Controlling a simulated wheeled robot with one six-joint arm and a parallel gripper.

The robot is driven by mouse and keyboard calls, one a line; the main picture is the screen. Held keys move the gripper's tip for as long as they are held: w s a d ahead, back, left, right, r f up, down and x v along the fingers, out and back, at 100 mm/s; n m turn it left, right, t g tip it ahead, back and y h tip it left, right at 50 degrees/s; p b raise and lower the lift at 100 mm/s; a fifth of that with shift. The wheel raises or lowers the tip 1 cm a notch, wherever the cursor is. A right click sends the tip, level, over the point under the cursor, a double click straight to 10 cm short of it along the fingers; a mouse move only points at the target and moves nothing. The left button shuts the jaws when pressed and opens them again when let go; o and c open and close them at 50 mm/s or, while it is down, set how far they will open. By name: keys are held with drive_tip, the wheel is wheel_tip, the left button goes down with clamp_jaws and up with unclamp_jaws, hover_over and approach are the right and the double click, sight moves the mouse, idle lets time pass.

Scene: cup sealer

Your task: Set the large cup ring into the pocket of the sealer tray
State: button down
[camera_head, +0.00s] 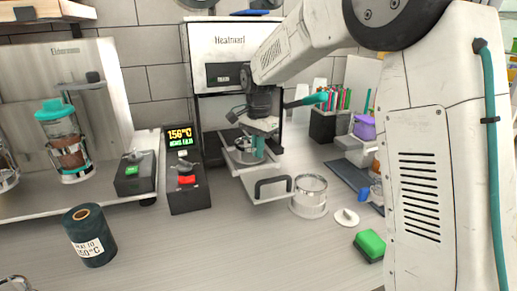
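The sealer (236,50) is a white boxy machine against the tiled wall. Its tray (270,199) is pulled out toward the front, with a dark handle on its front edge. My gripper (257,151) points down over the tray pocket, with teal fingers. A grey metal ring shape (243,156) shows at the pocket beside the fingers; whether it is the large cup ring or the pocket's own rim, and whether the fingers grip it, I cannot tell. A metal cylinder with a wide round rim (310,197) stands on the counter right of the tray handle.
A black control box (187,184) with a lit display stands left of the tray. A dark film roll (89,236) is at front left. A white knob-like disc (346,217) and a green block (370,245) lie at right. The front middle counter is clear.

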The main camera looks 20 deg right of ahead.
drive_tip(key=shift+f, duration=0.15)
drive_tip(key=shift+f, duration=0.15)
drive_tip(key=c, duration=1.6)
unclamp_jaws()
wheel_tip(320, 180, up, 12)
drive_tip(key=s+d+r+n, duration=0.2)
drive_tip(key=s+n, duration=0.3)
drive_tip(key=s, duration=1.4)
drive_tip(key=s+f+n, duration=0.2)
drive_tip(key=s+f, duration=0.1)
drive_tip(key=s, duration=0.3)
drive_tip(key=s+f+n+t, duration=0.1)
drive_tip(key=s+f+n, duration=0.1)
drive_tip(key=s, duration=0.5)
drive_tip(key=s+d+f+n, duration=0.1)
drive_tip(key=s+f+n, duration=0.2)
drive_tip(key=s, duration=0.3)
drive_tip(key=shift+s+f, duration=0.25)
drive_tip(key=shift+f, duration=0.35)
